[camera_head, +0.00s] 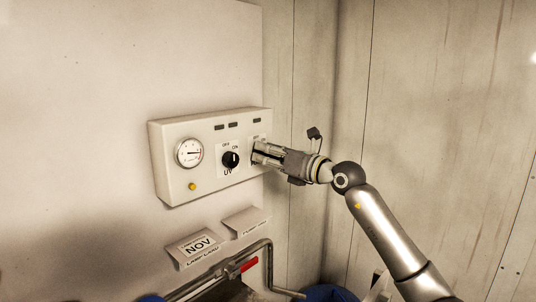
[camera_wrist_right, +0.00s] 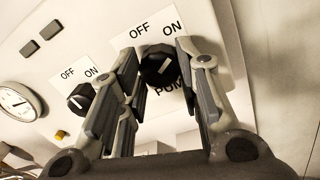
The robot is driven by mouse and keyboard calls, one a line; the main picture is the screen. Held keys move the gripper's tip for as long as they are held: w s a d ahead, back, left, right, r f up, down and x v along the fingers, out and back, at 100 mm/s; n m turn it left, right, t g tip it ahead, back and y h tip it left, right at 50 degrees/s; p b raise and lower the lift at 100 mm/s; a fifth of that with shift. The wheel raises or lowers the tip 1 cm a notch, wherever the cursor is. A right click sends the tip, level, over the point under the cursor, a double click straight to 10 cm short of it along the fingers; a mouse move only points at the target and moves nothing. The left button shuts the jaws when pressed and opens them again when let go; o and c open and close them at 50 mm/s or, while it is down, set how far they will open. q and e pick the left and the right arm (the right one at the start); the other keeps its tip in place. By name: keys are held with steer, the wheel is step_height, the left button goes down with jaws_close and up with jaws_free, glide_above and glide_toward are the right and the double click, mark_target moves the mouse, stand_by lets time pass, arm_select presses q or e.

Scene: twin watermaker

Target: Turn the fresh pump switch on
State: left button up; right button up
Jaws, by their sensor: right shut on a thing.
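The pump switch is a round black knob (camera_wrist_right: 157,66) with a pale pointer line, under a white OFF/ON label, on the right end of the white control box (camera_head: 175,135). Letters "PUM" show below it in the right wrist view; the rest of the word is hidden. My right gripper (camera_head: 258,152) reaches the box from the right and is shut on this knob, with one finger on each side. In the right wrist view the pointer line tilts up and right, toward the ON side. In the head view the gripper covers the knob. My left gripper is not in view.
Left of the pump switch is a similar black UV knob (camera_head: 231,160), close to the fingers. A round gauge (camera_head: 189,153) and a yellow button (camera_head: 192,187) are further left. Sloped label plates (camera_head: 197,247) and a metal pipe frame (camera_head: 268,262) lie below. The wall above is clear.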

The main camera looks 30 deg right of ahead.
steer(key=o, duration=1)
steer(key=shift+v, duration=6)
steer(key=shift+d+f, duration=0.1)
steer(key=shift+f, duration=0.1)
